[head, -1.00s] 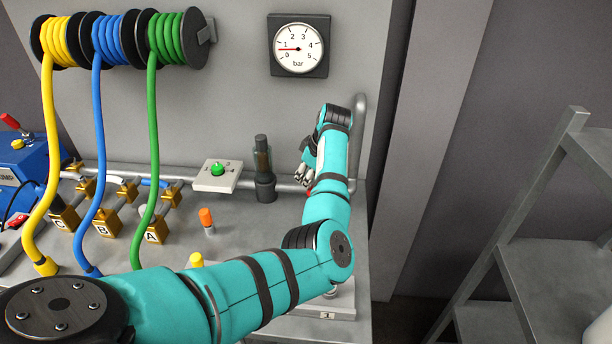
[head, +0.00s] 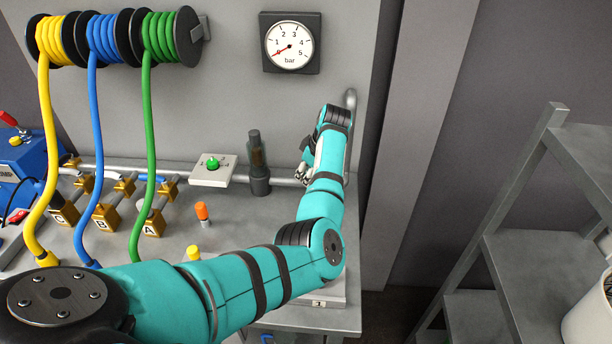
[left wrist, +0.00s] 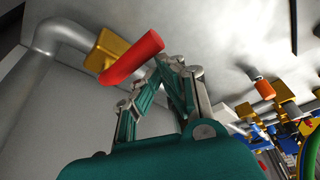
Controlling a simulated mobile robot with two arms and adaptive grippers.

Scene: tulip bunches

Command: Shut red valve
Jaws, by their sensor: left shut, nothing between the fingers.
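The red valve shows in the left wrist view as a red handle (left wrist: 133,58) on a brass body (left wrist: 106,46), fitted on a grey pipe (left wrist: 65,36) near its bend. The handle appears to lie across the line of the pipe. In the head view my left arm hides the valve. My left gripper (head: 303,174) is at the pipe at the back right of the bench. In the left wrist view its fingers (left wrist: 170,64) are shut and empty, close beside the handle's near end; I cannot tell whether they touch it. My right gripper is not in view.
The pressure gauge (head: 289,44) reads about 0 bar. A dark bottle-like fitting (head: 258,163) and a plate with a green knob (head: 212,168) stand left of my gripper. An orange-capped peg (head: 202,214) and brass valves (head: 105,216) with hoses are farther left. A grey shelf (head: 545,255) stands right.

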